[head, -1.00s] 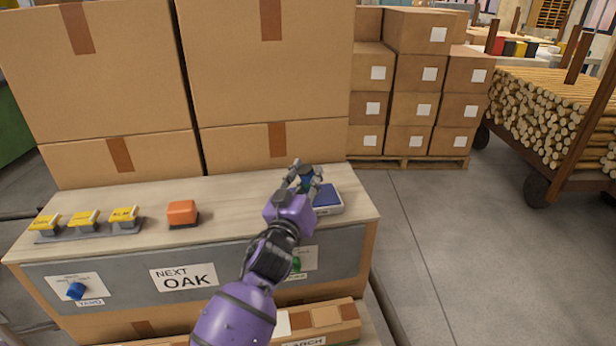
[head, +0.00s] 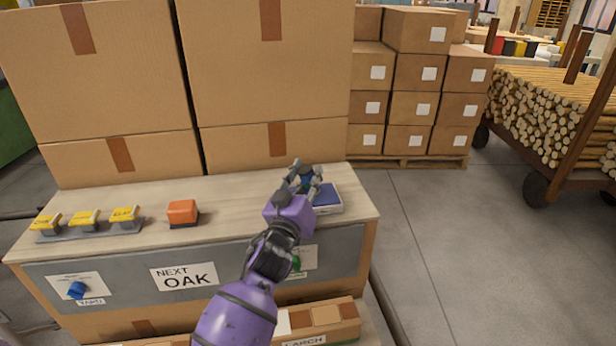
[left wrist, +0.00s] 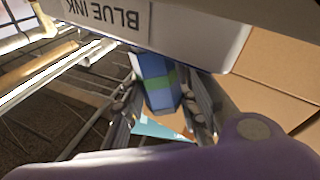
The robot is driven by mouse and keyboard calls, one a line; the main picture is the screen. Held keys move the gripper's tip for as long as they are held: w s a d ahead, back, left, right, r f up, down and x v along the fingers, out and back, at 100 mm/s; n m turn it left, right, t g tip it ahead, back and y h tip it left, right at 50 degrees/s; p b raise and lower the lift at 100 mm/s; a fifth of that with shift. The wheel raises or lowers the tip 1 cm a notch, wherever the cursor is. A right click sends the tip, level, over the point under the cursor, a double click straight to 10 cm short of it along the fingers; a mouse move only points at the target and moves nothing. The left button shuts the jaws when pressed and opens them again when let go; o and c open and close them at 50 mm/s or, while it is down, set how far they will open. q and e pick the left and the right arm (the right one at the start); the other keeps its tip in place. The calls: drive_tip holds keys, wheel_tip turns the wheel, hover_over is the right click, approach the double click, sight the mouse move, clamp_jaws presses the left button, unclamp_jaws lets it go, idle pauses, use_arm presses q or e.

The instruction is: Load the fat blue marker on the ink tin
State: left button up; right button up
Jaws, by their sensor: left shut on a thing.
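The ink tin (head: 328,199) sits near the right end of the wooden bench top, its blue pad facing up. Its side, labelled BLUE INK (left wrist: 110,12), fills the top of the left wrist view. My left gripper (head: 304,180) is at the tin's left side, shut on the fat blue marker. In the left wrist view the marker (left wrist: 157,75) is blue with a green band and stands between the fingers, close to the tin's labelled side. Whether it touches the tin I cannot tell. In the head view the gripper mostly hides the marker. My right gripper is not in view.
Large cartons (head: 275,70) stand behind the bench. Several yellow stamps (head: 84,220) and an orange block (head: 182,212) sit on the bench (head: 240,200) to the left. Floor is free at the right.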

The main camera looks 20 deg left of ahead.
sight(308, 167)
use_arm(q)
drive_tip(key=shift+f, duration=0.6)
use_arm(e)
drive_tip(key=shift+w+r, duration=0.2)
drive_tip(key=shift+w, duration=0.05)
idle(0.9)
use_arm(q)
drive_tip(key=shift+s, duration=0.1)
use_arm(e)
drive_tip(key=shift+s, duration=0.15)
use_arm(q)
drive_tip(key=shift+w+a+r+p, duration=0.1)
drive_tip(key=shift+w+r+p, duration=0.1)
drive_tip(key=shift+r+p, duration=2.25)
drive_tip(key=shift+r, duration=1.55)
drive_tip(key=shift+f, duration=0.15)
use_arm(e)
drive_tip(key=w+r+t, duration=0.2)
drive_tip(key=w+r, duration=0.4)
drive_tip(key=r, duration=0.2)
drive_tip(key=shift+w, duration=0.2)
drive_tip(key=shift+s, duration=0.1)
